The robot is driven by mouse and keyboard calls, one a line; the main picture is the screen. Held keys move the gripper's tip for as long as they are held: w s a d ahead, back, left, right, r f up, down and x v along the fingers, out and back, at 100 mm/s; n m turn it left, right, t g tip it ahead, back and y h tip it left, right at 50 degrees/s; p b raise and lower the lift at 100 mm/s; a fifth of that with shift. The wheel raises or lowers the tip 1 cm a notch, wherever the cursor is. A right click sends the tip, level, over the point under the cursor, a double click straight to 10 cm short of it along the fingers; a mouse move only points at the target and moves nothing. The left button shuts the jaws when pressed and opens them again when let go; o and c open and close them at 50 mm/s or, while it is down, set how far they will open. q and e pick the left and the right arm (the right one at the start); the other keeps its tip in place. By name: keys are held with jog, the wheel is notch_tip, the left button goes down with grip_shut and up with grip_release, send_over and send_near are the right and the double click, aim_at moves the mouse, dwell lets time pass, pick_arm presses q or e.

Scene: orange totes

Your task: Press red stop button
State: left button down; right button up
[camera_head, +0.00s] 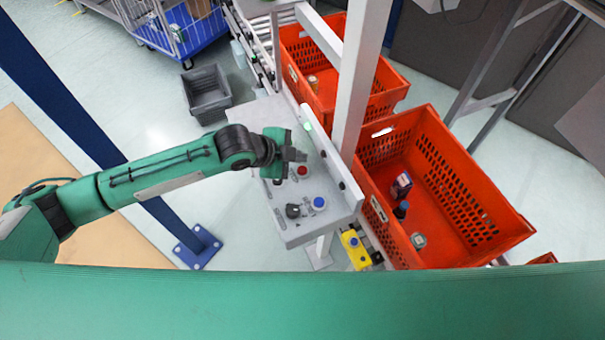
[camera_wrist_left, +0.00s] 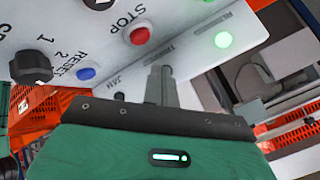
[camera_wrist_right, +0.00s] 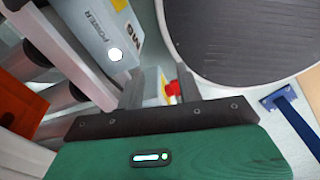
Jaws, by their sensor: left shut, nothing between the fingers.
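The red stop button (camera_head: 302,170) is on the grey control panel (camera_head: 268,113), beside a blue button (camera_head: 319,203) and a black knob (camera_head: 293,211). In the left wrist view the red button (camera_wrist_left: 139,36) sits under the word STOP, with the blue RESET button (camera_wrist_left: 86,73) to its lower left. My left gripper (camera_head: 294,155) is shut and empty, over the panel close to the red button. Its fingertips (camera_wrist_left: 160,72) show just below the red button in the left wrist view; whether they touch the panel I cannot tell.
Two orange totes (camera_head: 445,150) stand right of the panel, the nearer holding a few small items. A grey upright post (camera_head: 361,75) rises beside the panel. A yellow box (camera_head: 354,250) is below it. A grey bin (camera_head: 207,92) stands on the floor.

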aim_at(298, 171)
pick_arm(q)
jog(key=shift+f, duration=0.8)
jog(key=shift+f+b, duration=0.35)
jog(key=shift+f, duration=0.05)
pick_arm(e)
jog(key=shift+a+f, duration=0.2)
jog(key=shift+f, duration=0.35)
jog(key=shift+a, duration=0.35)
jog(key=shift+d, duration=0.15)
pick_arm(q)
jog(key=shift+f, duration=0.4)
pick_arm(e)
jog(key=shift+d, duration=0.15)
